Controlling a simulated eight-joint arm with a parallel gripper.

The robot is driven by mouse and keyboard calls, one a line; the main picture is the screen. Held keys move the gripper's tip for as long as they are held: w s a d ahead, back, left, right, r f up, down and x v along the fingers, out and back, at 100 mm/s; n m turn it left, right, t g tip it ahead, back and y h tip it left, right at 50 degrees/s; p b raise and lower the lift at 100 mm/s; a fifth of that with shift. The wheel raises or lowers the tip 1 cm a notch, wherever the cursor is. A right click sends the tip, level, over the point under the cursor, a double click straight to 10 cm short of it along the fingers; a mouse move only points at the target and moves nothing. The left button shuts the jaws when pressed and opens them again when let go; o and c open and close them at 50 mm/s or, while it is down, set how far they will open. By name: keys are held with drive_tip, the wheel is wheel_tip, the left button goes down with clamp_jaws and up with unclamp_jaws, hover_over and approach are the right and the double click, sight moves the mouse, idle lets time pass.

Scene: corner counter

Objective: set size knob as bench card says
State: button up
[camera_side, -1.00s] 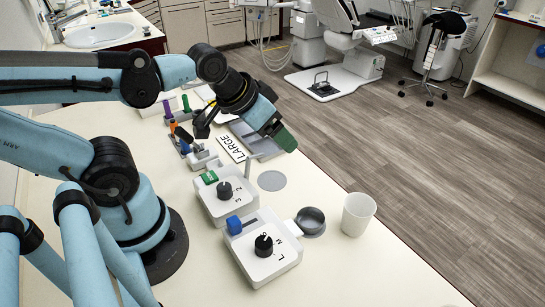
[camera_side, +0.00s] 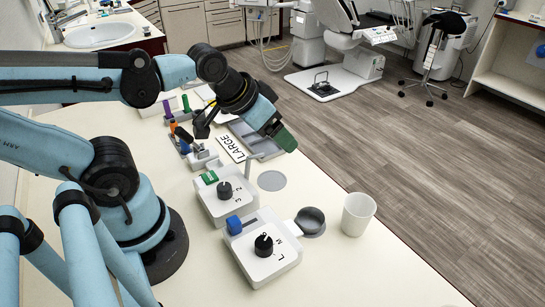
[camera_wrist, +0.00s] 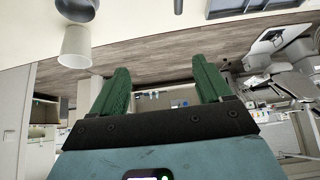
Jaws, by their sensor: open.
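Two white boxes with black knobs stand on the counter in the side view. The nearer box (camera_side: 279,263) has a black knob (camera_side: 263,244), a blue block on top and the letters L and M by the knob. The farther box (camera_side: 214,207) has a black knob (camera_side: 225,190), a green block and the marks 3 and 2. A white card reading LARGE (camera_side: 232,148) lies behind them. My gripper (camera_side: 285,138) is above the counter beyond the boxes, empty, apart from both knobs. Its green fingers (camera_wrist: 160,92) stand wide apart in the wrist view.
A white cup (camera_side: 358,214) stands right of the boxes near the counter edge. A grey round cup (camera_side: 310,221) sits by the nearer box, and a flat grey disc (camera_side: 271,180) lies behind it. A grey tray (camera_side: 262,144) and coloured-handled items (camera_side: 183,139) are farther back.

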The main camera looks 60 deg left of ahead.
drive_tip(key=shift+c, duration=0.4)
drive_tip(key=shift+d, duration=0.15)
drive_tip(key=shift+c, duration=1.2)
drive_tip(key=s+d+n+g, duration=0.1)
drive_tip(key=d, duration=0.1)
drive_tip(key=s+d+n+g+h, duration=0.1)
drive_tip(key=d, duration=0.2)
drive_tip(key=s+d+r+g, duration=0.1)
drive_tip(key=s+d, duration=0.1)
drive_tip(key=d, duration=0.1)
drive_tip(key=shift+d+r+n, duration=0.1)
drive_tip(key=shift+d+n, duration=0.05)
drive_tip(key=shift+n, duration=0.25)
drive_tip(key=shift+c, duration=0.2)
drive_tip(key=n+g, duration=0.4)
approach(264, 242)
drive_tip(key=shift+y, duration=0.3)
drive_tip(key=shift+d+f, duration=0.2)
drive_tip(key=shift+f, duration=1.9)
drive_tip(key=shift+d+f, duration=0.2)
drive_tip(key=shift+f, duration=1.95)
drive_tip(key=shift+c, duration=0.5)
drive_tip(key=c, duration=1)
